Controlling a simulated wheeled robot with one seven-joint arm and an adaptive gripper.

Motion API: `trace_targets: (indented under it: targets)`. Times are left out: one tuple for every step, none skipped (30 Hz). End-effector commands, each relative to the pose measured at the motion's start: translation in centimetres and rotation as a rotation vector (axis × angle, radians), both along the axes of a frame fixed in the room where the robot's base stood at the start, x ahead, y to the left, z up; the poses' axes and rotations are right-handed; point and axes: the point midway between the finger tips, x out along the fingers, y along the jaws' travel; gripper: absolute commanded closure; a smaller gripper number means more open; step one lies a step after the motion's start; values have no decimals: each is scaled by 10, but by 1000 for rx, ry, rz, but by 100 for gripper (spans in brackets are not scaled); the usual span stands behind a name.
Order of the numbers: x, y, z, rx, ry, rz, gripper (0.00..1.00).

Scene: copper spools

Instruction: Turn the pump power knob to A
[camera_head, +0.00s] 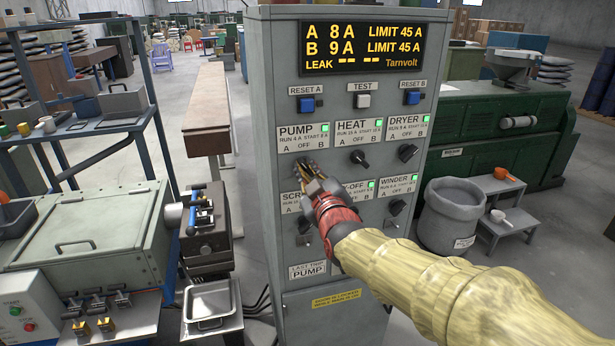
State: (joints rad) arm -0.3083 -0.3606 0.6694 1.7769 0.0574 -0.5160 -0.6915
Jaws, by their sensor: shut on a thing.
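The pump label (303,137) is on the upper left of the grey power cabinet (277,240), with A at left, OFF in the middle and B at right. A green light is lit on its corner. My gripper (309,170) reaches in from the lower right and is shut on the pump power knob just below this label. The fingers hide the knob, so its pointing direction cannot be told. The display (362,47) reads A 8 A and B 9 A, each with limit 45 A.
The heat knob (360,158) and dryer knob (407,152) are to the right. The winder knob (397,207) is lower right. My wrist covers part of the lower row. Blue and white buttons (362,101) sit above. A machine with a tray (211,303) stands close at left.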

Motion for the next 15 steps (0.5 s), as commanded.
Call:
trace_targets:
  targets:
    - [0,0,-2,-26,-7,0,100]
    - [0,0,-2,-41,-12,0,100]
    - [0,0,-2,-60,-17,0,100]
    - [0,1,-2,-73,-21,0,100]
    - [0,1,-2,-85,-24,1,100]
    - [0,1,-2,-99,-27,0,100]
    - [0,1,-2,-109,-30,0,100]
    - [0,1,-2,-117,-32,0,100]
    - [0,1,-2,-127,-35,0,100]
    - [0,1,-2,-133,-37,0,100]
    - [0,1,-2,-138,-38,0,100]
    - [0,1,-2,-143,-39,1,100]
    - [0,1,-2,-147,-40,1,100]
    - [0,1,-2,-150,-41,1,100]
    - [0,1,-2,-152,-42,1,100]
